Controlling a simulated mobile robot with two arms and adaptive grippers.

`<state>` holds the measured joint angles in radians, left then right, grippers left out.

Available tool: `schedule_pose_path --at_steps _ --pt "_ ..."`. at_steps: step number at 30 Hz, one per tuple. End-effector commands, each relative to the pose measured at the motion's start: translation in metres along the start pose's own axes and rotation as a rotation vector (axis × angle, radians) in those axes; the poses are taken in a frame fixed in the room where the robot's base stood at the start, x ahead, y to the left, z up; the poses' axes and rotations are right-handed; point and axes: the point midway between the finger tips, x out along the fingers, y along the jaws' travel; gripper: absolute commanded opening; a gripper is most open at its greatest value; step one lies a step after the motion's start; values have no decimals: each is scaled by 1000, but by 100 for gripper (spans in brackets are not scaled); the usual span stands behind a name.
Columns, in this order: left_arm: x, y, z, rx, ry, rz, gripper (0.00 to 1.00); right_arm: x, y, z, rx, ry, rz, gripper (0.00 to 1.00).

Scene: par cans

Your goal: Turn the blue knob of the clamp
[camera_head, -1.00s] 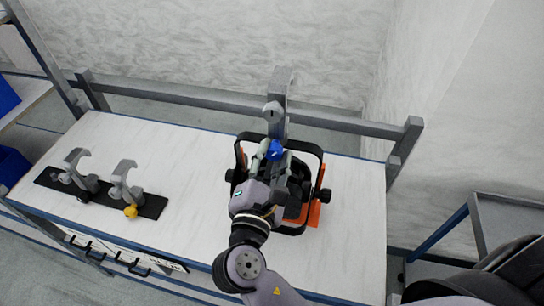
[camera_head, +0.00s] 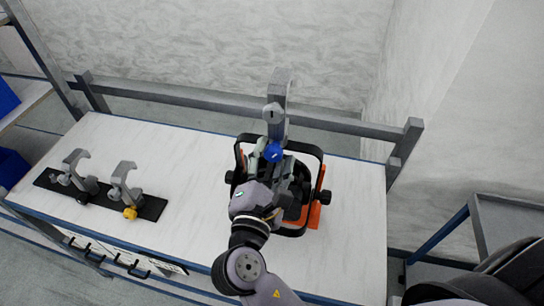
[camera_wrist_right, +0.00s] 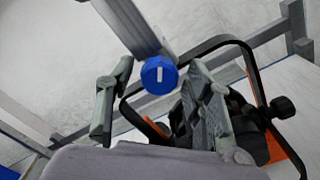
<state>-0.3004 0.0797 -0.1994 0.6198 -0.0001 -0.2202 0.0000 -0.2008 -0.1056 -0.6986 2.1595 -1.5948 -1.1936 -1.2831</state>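The blue knob (camera_head: 273,152) sits at the lower end of a grey clamp (camera_head: 278,95) that hangs on the rail behind the table. A white line marks its face, and it stands nearly upright in the right wrist view (camera_wrist_right: 159,75). My right gripper (camera_head: 269,157) is at the knob. In the wrist view its two fingers (camera_wrist_right: 160,85) are spread, one on each side of the knob, with a gap showing on both sides. I cannot tell how deep the knob sits between the fingertips. My left gripper is not in view.
A par can with a black yoke (camera_head: 318,152) and orange parts (camera_head: 314,215) is just under my right gripper. The table's middle (camera_head: 195,165) is clear.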

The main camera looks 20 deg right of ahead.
Motion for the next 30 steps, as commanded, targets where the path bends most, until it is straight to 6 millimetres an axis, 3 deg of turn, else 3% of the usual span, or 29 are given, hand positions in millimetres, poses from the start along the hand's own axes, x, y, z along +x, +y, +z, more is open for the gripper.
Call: schedule_pose_path --at_steps 11,22,30 --pt "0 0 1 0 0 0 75 -4 0 0 -1 1 0 51" --pt "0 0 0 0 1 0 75 -61 0 -1 -2 3 0 51" --pt "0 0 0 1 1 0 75 -75 0 0 0 0 0 51"
